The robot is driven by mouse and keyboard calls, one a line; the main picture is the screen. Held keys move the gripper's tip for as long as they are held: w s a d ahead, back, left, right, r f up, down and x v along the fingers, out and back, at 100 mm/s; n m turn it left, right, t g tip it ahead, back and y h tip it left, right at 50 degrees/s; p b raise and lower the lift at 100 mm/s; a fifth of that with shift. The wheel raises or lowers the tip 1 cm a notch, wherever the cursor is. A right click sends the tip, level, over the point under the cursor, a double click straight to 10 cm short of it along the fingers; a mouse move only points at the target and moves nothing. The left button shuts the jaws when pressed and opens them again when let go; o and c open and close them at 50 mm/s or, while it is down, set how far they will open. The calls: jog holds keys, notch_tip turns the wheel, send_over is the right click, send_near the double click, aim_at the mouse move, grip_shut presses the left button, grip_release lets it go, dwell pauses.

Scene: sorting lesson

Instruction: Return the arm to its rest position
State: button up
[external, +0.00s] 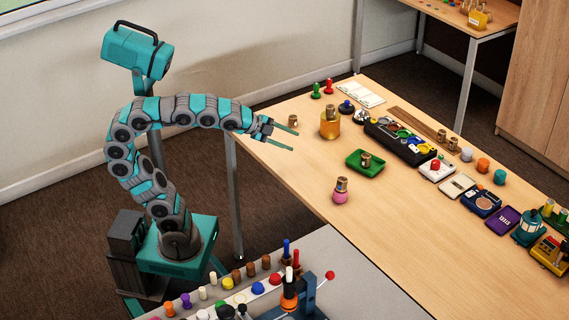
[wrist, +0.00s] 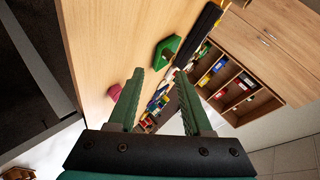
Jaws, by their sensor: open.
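My gripper (external: 284,134) is open and empty, held out over the left edge of the wooden table (external: 390,220) in the external view. My teal and grey arm arches up from its base and reaches to the right. In the wrist view my gripper (wrist: 160,100) shows two green fingers spread apart with nothing between them. The wrist view looks along the table (wrist: 110,45), with a pink object (wrist: 114,92) and a green tray (wrist: 166,52) beyond the fingers.
A pink pot (external: 341,196), a green tray (external: 358,161) and a yellow jar (external: 330,127) stand on the table, with several small items along its far side. A grey table (external: 350,275) with pegs is in front. The table's near left part is clear.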

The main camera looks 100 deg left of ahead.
jog(key=s+d+f+n+g+h, duration=0.2)
jog(key=s+d+f+g, duration=0.4)
jog(key=s+f, duration=0.5)
jog(key=s+d+f+n+g+h, duration=0.2)
jog(key=s+d+f+n+g, duration=0.3)
jog(key=s+f, duration=0.6)
notch_tip(320, 180, down, 5)
jog(key=shift+s+d+r+g, duration=0.1)
jog(key=shift+s+d+g, duration=0.3)
jog(key=shift+d, duration=0.2)
